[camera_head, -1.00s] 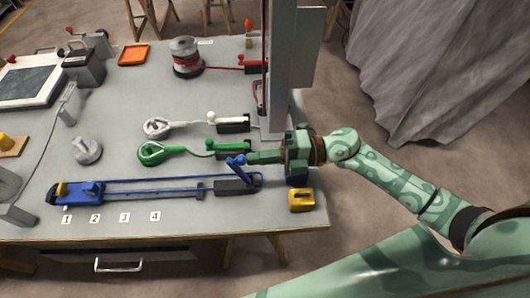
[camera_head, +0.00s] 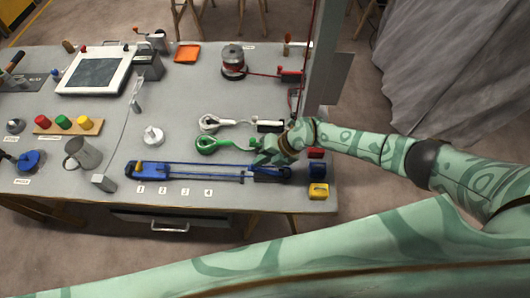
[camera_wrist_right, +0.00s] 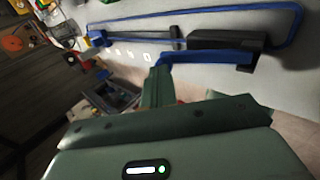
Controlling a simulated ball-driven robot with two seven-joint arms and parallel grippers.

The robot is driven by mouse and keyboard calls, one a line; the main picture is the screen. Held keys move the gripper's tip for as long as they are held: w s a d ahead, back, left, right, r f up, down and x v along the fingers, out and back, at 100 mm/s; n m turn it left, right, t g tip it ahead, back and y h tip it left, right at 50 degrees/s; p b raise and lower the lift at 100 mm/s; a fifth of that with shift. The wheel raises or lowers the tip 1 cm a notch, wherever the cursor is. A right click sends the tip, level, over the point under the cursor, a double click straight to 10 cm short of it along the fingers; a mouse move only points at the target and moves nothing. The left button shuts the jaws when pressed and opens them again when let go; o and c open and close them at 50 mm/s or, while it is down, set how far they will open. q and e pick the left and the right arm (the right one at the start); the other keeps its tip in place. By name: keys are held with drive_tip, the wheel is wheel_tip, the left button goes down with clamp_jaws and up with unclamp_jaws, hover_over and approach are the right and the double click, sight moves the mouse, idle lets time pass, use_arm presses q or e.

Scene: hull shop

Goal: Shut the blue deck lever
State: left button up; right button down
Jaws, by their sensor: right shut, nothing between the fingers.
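The blue deck lever shows in the right wrist view (camera_wrist_right: 205,57) as a blue bar running left from its dark base (camera_wrist_right: 225,40). In the head view the dark base (camera_head: 268,175) sits at the right end of the blue track (camera_head: 190,172), and my gripper hides most of the lever there. My right gripper (camera_head: 262,157) is shut and empty, its fingertips (camera_wrist_right: 158,75) at the lever's free left end. I cannot tell whether they touch it or how far the lever is tilted. My left gripper is not in view.
A yellow block (camera_head: 318,191) stands at the bench's front right corner. A grey post (camera_head: 323,75) rises behind my right forearm. The number labels' strip is clear.

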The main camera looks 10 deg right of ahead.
drive_tip(key=shift+a+f, duration=0.25)
drive_tip(key=shift+f, duration=0.05)
drive_tip(key=shift+w+a+f, duration=0.15)
drive_tip(key=shift+a+f, duration=0.25)
drive_tip(key=shift+f, duration=0.1)
drive_tip(key=shift+w+a+f+b, duration=0.1)
drive_tip(key=shift+a+f+b, duration=0.3)
drive_tip(key=shift+f, duration=0.05)
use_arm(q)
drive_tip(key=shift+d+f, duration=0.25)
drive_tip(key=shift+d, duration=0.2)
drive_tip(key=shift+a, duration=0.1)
use_arm(e)
drive_tip(key=shift+f, duration=0.1)
